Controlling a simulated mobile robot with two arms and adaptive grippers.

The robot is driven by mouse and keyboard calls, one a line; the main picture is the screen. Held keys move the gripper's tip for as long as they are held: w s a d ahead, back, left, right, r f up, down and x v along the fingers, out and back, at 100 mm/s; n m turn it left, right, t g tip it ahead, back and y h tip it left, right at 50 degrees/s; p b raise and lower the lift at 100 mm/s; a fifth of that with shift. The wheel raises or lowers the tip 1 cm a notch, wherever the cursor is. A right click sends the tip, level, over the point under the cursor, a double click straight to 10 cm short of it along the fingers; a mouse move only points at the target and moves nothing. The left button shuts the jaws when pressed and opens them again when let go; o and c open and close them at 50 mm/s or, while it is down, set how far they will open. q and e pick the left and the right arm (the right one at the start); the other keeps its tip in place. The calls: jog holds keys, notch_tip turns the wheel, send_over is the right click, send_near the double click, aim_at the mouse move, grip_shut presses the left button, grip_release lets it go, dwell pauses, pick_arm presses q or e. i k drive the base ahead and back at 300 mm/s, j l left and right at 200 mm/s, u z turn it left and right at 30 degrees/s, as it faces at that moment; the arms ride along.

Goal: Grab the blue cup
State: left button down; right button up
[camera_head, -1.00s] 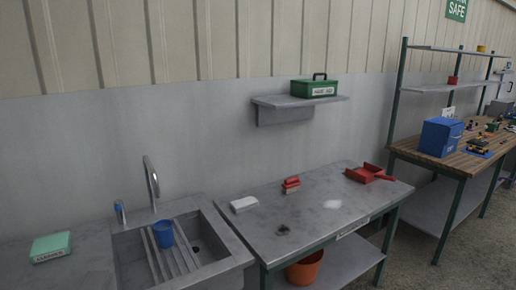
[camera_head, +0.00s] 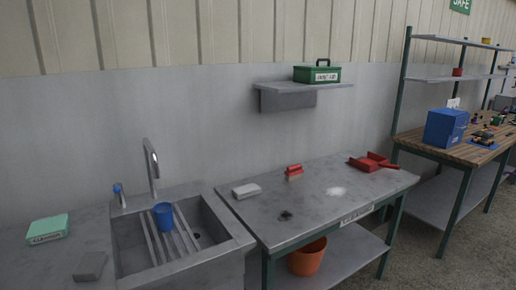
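The blue cup (camera_head: 163,215) stands upright on the slatted rack (camera_head: 172,243) in the left part of the sink (camera_head: 207,262). It is left of the sink's drain and in front of the tap (camera_head: 151,168). Nothing touches the cup apart from the rack under it. Neither of my grippers shows in the head view.
A green box (camera_head: 48,230) and a grey block (camera_head: 89,266) lie on the left counter. A metal table (camera_head: 310,205) right of the sink holds a white block (camera_head: 246,191), a red brush (camera_head: 293,172) and a red dustpan (camera_head: 373,162).

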aim_at(163, 215)
jog(key=i+j+z, duration=0.1)
jog(key=j, duration=0.35)
jog(key=i+j+z, duration=0.1)
jog(key=j, duration=0.35)
jog(key=i+j+z, duration=0.1)
jog(key=j, duration=0.35)
